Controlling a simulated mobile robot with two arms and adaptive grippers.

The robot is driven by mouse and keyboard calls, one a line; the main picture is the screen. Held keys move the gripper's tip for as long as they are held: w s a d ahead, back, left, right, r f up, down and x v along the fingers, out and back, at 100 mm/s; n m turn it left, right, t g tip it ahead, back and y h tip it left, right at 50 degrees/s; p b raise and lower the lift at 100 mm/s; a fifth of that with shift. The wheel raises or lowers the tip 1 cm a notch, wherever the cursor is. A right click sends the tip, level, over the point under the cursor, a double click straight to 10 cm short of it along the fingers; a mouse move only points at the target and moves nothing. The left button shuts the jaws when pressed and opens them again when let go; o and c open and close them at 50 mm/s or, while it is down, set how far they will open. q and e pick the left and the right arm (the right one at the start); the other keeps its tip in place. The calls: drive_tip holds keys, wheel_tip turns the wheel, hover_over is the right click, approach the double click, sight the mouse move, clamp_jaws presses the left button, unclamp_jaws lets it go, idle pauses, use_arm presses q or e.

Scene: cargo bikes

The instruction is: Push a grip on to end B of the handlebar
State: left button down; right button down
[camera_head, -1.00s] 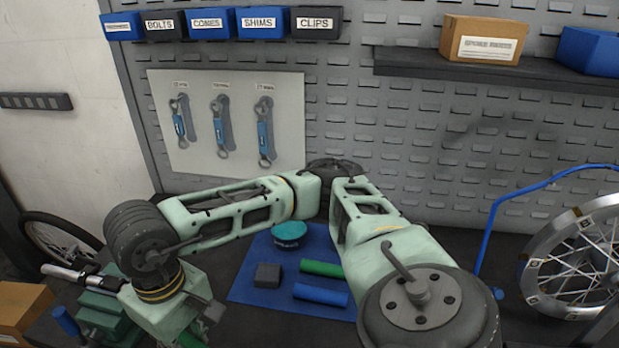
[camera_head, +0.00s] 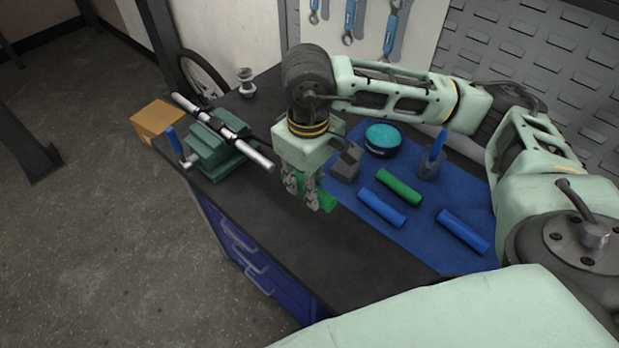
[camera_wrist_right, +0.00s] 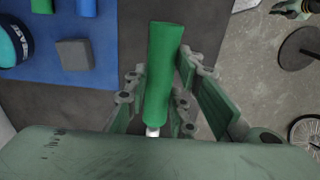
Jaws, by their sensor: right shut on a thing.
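The handlebar (camera_head: 184,101) is a silver and black bar clamped in a green vise (camera_head: 218,156) at the bench's left edge. Its near end (camera_head: 262,158) points at my right gripper (camera_head: 302,197); no end letter is readable. My right gripper is shut on a green grip (camera_head: 328,201), mostly hidden by the fingers in the head view. In the right wrist view the green grip (camera_wrist_right: 163,70) lies between the fingers. A short pale metal piece (camera_wrist_right: 152,131) shows at its lower end, in line with it; I cannot tell how far it goes inside. My left gripper is out of view.
A blue mat (camera_head: 345,195) holds another green grip (camera_head: 399,187), blue grips (camera_head: 381,208) (camera_head: 463,231), a grey block (camera_head: 345,165), a teal tin (camera_head: 383,139) and a holder (camera_head: 431,166). The dark bench front (camera_head: 270,232) is clear. A cardboard box (camera_head: 157,119) stands beyond the vise.

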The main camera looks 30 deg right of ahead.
drive_tip(key=shift+a+f, duration=0.1)
drive_tip(key=shift+f, duration=0.6)
drive_tip(key=shift+w+f+b, duration=0.1)
drive_tip(key=shift+f+b, duration=0.35)
drive_tip(key=shift+f, duration=0.15)
drive_tip(key=shift+w+a+r+b, duration=0.1)
drive_tip(key=shift+w+a+b, duration=0.15)
drive_tip(key=shift+w+b, duration=0.35)
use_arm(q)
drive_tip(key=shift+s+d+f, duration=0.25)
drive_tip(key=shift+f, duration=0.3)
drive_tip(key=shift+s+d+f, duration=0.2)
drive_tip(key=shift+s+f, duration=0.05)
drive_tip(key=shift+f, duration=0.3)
use_arm(e)
drive_tip(key=shift+w, duration=0.15)
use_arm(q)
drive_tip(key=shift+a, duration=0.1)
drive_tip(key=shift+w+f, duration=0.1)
use_arm(e)
drive_tip(key=shift+w, duration=0.1)
drive_tip(key=shift+w+a+b, duration=0.25)
drive_tip(key=shift+w+b, duration=0.15)
drive_tip(key=shift+w, duration=0.1)
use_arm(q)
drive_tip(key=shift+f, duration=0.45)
use_arm(e)
drive_tip(key=shift+w, duration=0.15)
